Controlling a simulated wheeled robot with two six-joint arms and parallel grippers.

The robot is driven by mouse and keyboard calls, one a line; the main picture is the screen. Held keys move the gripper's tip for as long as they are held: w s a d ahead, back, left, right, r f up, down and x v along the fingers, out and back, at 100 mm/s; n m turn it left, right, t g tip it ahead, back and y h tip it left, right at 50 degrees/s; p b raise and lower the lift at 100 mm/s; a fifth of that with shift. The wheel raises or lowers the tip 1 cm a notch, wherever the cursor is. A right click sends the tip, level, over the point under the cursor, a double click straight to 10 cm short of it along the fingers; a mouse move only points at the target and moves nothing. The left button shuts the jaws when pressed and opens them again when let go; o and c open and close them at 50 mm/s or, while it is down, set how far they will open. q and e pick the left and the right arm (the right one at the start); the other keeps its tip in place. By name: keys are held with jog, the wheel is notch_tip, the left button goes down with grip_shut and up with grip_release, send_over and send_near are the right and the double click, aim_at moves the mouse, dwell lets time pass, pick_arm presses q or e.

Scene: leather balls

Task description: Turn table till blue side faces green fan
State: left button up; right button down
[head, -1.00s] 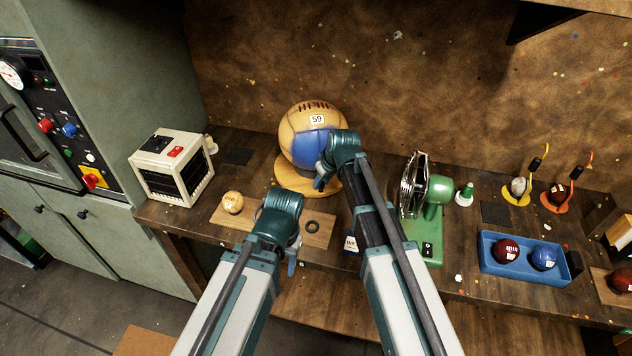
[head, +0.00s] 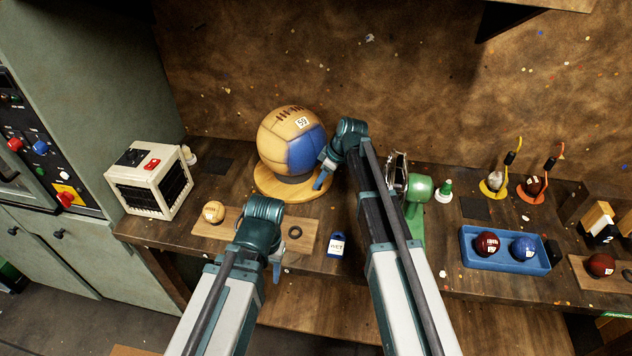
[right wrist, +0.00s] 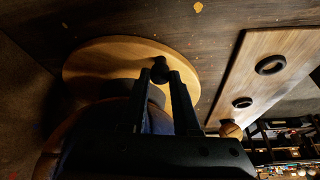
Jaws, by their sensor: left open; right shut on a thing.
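The round wooden turntable (head: 268,186) stands on the bench and carries a large tan leather ball (head: 280,130) with a "59" label. The ball's blue side (head: 307,150) faces the front right. The green fan (head: 417,192) stands to the right, partly hidden by my right arm. My right gripper (head: 320,182) is at the turntable's right front edge. In the right wrist view, it is shut on a dark knob (right wrist: 160,70) at the turntable's rim (right wrist: 90,55). My left gripper (head: 277,266) is open and empty in front of the wooden board.
A white heater box (head: 150,180) stands at left. The board (head: 315,238) holds a small ball (head: 213,211) and a dark ring (head: 295,232). A blue tray (head: 475,255) with two balls lies at right.

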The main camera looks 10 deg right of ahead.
jog(key=shift+w+d+n+g, duration=0.5)
jog(key=shift+w+d+n, duration=0.8)
jog(key=shift+n, duration=0.2)
jog(key=shift+w+d+n+g+y, duration=0.15)
jog(key=shift+w+d+n+g, duration=0.25)
jog(key=shift+w+n, duration=0.4)
jog(key=shift+w+d+n+g+y, duration=0.2)
jog(key=shift+w+d+n, duration=0.25)
jog(key=shift+w+n, duration=0.3)
jog(key=c, duration=0.7)
grip_release()
jog(key=shift+o, duration=0.2)
jog(key=p+v, duration=1.2)
jog(key=v, duration=0.2)
jog(key=shift+p, duration=0.4)
